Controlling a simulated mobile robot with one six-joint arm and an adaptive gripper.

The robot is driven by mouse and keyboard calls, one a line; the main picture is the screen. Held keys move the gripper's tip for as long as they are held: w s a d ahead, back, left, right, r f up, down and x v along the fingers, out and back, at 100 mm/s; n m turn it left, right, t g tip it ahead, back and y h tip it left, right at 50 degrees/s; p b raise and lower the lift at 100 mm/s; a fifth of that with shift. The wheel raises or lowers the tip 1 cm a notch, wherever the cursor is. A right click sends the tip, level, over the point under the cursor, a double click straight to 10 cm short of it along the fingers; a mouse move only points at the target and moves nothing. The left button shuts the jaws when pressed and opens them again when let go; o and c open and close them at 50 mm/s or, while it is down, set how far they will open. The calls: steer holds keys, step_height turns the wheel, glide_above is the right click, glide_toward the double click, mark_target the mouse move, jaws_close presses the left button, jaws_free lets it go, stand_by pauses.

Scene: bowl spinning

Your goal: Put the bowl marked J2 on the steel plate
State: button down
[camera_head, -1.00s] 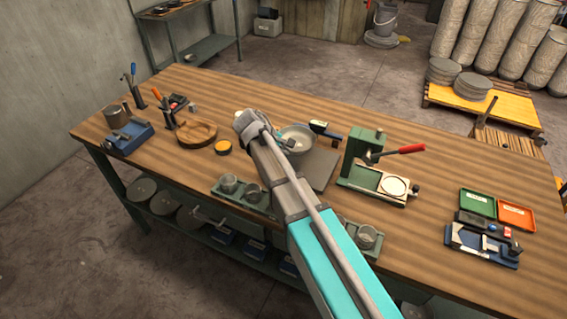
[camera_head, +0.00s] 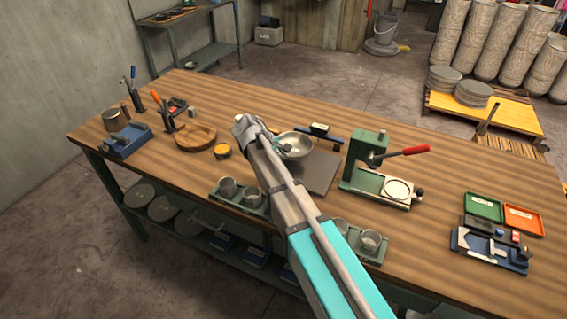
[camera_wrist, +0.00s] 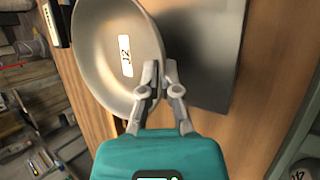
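The bowl marked J2 (camera_wrist: 100,55) is pale metal, with its white J2 label on the inside wall in the wrist view. It also shows in the head view (camera_head: 298,148), beyond my arm. My gripper (camera_wrist: 159,68) is closed on the bowl's near rim, one finger inside and one outside; in the head view my arm partly hides it. The steel plate (camera_wrist: 225,50) is a flat dark grey square beside and partly behind the bowl. In the head view the plate (camera_head: 318,176) lies just in front of the bowl. I cannot tell the bowl's exact height.
A green press with a red handle (camera_head: 370,160) stands right of the plate. A wooden dish (camera_head: 195,138) and a yellow-topped tin (camera_head: 222,151) are to the left. Green holders with cups (camera_head: 240,200) line the front edge. A dark blue-black tool (camera_head: 322,131) lies behind the bowl.

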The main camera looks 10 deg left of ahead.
steer(key=shift+f+b, duration=1.2)
steer(key=shift+f, duration=0.35)
steer(key=shift+f, duration=0.15)
steer(key=c, duration=0.8)
jaws_free()
steer(key=shift+r, duration=0.25)
steer(key=shift+p+v, duration=0.8)
steer(key=shift+v, duration=0.05)
steer(key=p+v, duration=0.7)
steer(key=v, duration=0.3)
steer(key=shift+p, duration=0.4)
